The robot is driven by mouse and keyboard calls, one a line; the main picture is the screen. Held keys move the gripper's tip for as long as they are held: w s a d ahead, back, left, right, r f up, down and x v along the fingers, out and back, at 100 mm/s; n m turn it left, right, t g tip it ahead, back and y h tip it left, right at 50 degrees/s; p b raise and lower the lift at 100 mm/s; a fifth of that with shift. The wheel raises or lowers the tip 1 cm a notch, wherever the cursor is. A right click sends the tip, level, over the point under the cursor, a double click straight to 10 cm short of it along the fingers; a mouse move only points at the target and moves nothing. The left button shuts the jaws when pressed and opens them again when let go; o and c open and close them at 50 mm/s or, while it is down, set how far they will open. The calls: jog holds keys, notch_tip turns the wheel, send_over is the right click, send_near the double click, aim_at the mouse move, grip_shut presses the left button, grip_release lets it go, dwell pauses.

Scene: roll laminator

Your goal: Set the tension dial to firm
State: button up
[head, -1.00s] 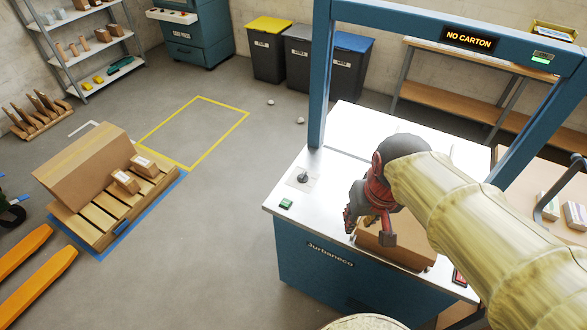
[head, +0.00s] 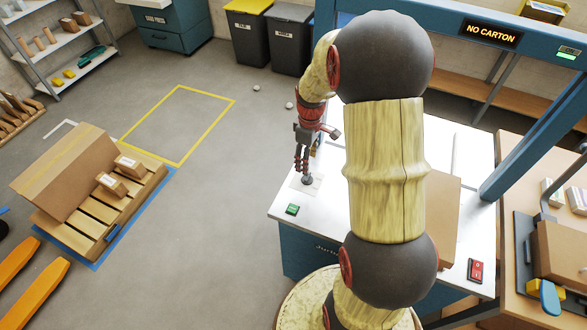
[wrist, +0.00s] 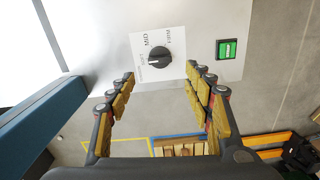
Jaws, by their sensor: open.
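The tension dial is a round black knob (wrist: 159,57) on a white plate (wrist: 178,42) marked MID and FIRM, with a third label partly unreadable. A light pointer mark shows on the knob, but I cannot tell its exact setting. The dial also shows in the head view (head: 307,180), on the machine's white top near its left corner. My gripper (wrist: 160,74) is open and empty. Its fingertips flank the line to the dial, with the knob just beyond them in the wrist view. In the head view my gripper (head: 303,164) is right above the dial; contact cannot be told.
A green button (wrist: 227,49) sits beside the dial plate, also seen in the head view (head: 292,209). A blue frame post (wrist: 40,120) rises near my fingers. A carton (head: 442,215) lies on the machine top, partly behind my arm. A red switch (head: 475,270) is at front right.

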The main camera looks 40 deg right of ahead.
aim_at(307, 178)
jog(key=shift+s+f+n, duration=0.1)
jog(key=shift+f+n, duration=0.05)
jog(key=shift+n, duration=0.25)
notch_tip(307, 178, down, 8)
jog(key=shift+r+b, duration=0.2)
jog(key=shift+b, duration=0.5)
jog(key=shift+c, duration=0.6)
jog(key=c, duration=1)
